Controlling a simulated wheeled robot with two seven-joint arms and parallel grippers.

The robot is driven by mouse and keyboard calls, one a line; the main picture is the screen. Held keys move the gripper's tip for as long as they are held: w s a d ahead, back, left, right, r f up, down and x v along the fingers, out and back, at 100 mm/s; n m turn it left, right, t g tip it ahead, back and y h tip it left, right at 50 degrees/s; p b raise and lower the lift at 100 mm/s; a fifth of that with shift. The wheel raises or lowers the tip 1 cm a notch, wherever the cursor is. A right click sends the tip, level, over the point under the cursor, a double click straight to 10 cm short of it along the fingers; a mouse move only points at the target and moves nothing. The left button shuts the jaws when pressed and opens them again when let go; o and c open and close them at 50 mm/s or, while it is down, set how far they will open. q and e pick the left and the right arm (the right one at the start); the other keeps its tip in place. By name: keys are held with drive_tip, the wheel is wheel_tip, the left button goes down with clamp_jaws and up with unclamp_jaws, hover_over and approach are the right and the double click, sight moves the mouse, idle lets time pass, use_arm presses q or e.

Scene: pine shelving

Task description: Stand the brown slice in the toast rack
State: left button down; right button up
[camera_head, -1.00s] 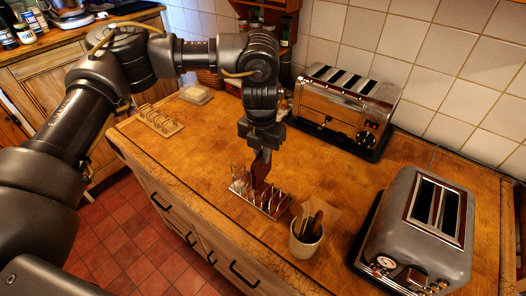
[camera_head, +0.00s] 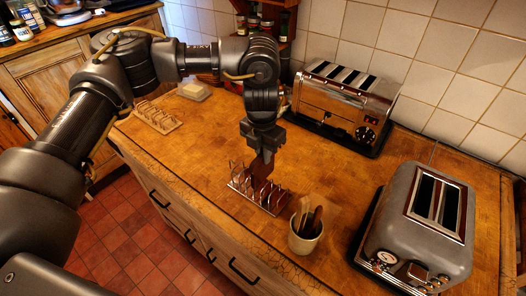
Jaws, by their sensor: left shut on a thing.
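My left gripper (camera_head: 264,153) points down over the rack's far left part and is shut on the brown slice (camera_head: 259,170). The slice hangs below the fingers, its lower part among the wire loops. Whether its lower edge touches the base is hidden. My right gripper is not in view.
A cream pot (camera_head: 304,242) with dark-handled utensils stands close to the right of the rack. A chrome toaster (camera_head: 345,100) is behind, and a grey toaster (camera_head: 420,232) is at right. A wooden rack (camera_head: 158,117) and a butter dish (camera_head: 195,91) are at left.

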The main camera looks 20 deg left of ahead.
use_arm(q)
drive_tip(key=shift+f+b, duration=1)
drive_tip(key=shift+f, duration=0.85)
drive_tip(key=c, duration=1.4)
unclamp_jaws()
drive_tip(key=r+b, duration=0.1)
drive_tip(key=r, duration=0.4)
drive_tip(key=r+b, duration=0.1)
drive_tip(key=r, duration=0.5)
drive_tip(key=shift+s, duration=0.2)
drive_tip(key=shift+a+f, duration=0.1)
